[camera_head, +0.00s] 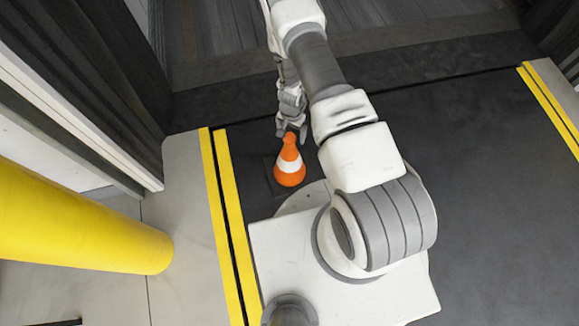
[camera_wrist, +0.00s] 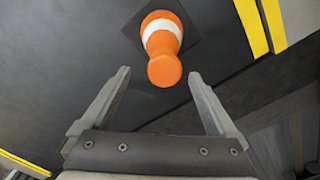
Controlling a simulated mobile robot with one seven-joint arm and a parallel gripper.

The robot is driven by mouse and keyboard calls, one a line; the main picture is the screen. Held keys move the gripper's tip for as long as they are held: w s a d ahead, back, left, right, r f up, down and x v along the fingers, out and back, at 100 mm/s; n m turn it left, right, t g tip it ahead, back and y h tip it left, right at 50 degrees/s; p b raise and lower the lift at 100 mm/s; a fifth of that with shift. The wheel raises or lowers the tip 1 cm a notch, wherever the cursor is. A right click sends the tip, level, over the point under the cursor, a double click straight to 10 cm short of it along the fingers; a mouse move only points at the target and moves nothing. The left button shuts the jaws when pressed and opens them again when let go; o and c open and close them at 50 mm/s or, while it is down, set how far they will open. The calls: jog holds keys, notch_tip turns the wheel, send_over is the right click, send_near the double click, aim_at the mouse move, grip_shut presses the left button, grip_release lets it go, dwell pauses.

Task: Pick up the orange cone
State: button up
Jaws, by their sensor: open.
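The orange cone (camera_head: 289,165) with a white band stands upright on a dark square base, just in front of my base in the head view. In the wrist view the cone (camera_wrist: 162,45) is seen from its tip, at the top centre, beyond the fingertips. My gripper (camera_head: 291,131) is at the cone's upper end in the head view. In the wrist view my gripper (camera_wrist: 160,75) has its two fingers spread wide with nothing between them. The cone's rounded tip lies near the line between the fingertips. I cannot tell the exact gap between them.
A thick yellow post (camera_head: 80,220) stands at the left. Yellow floor stripes (camera_head: 228,215) run left of the cone, and more stripes (camera_head: 550,105) are at the right. A dark wall or door frame (camera_head: 85,80) rises at upper left. The dark floor (camera_head: 470,150) to the right is clear.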

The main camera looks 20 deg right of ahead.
jog(key=b, duration=0.3)
send_over(289, 157)
jog(key=w+d, duration=0.1)
jog(key=w, duration=0.2)
notch_tip(289, 157, down, 8)
jog(key=shift+s+r, duration=0.1)
jog(key=shift+r, duration=0.2)
grip_shut()
